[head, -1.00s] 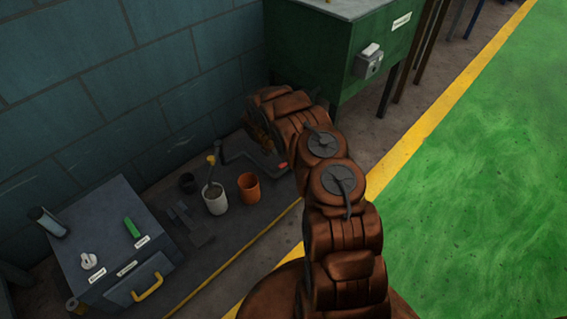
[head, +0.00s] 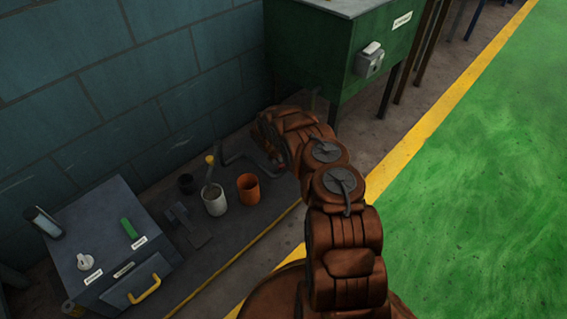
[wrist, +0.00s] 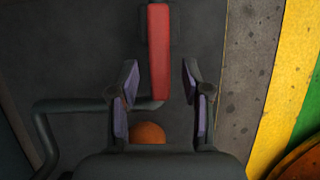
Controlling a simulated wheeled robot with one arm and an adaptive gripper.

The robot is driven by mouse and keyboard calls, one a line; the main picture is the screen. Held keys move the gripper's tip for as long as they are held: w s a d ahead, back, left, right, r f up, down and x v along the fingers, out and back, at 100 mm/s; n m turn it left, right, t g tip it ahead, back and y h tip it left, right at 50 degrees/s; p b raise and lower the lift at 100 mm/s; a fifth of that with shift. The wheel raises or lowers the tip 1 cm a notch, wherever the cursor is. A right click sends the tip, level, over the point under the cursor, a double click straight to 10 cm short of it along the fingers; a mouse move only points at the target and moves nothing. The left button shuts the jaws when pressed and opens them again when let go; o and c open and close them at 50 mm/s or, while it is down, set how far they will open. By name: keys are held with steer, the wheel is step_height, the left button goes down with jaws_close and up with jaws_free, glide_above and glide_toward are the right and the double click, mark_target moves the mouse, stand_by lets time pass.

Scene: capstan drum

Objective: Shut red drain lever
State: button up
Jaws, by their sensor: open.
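The red drain lever (wrist: 158,45) is a long red bar in the wrist view, running up to the top edge of the picture. My gripper (wrist: 159,70) is open, with one finger on each side of the lever's near end. Gaps show between the lever and both fingers, and I cannot tell how far above it they are. A dark bent pipe (wrist: 75,104) runs behind the left finger to near the lever's end.
A grey cabinet (head: 100,215) with a yellow handle is further left. A green tank (head: 310,60) on legs stands behind my arm. The green floor (head: 470,210) is clear.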

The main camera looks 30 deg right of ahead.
jaws_close()
stand_by(0.6)
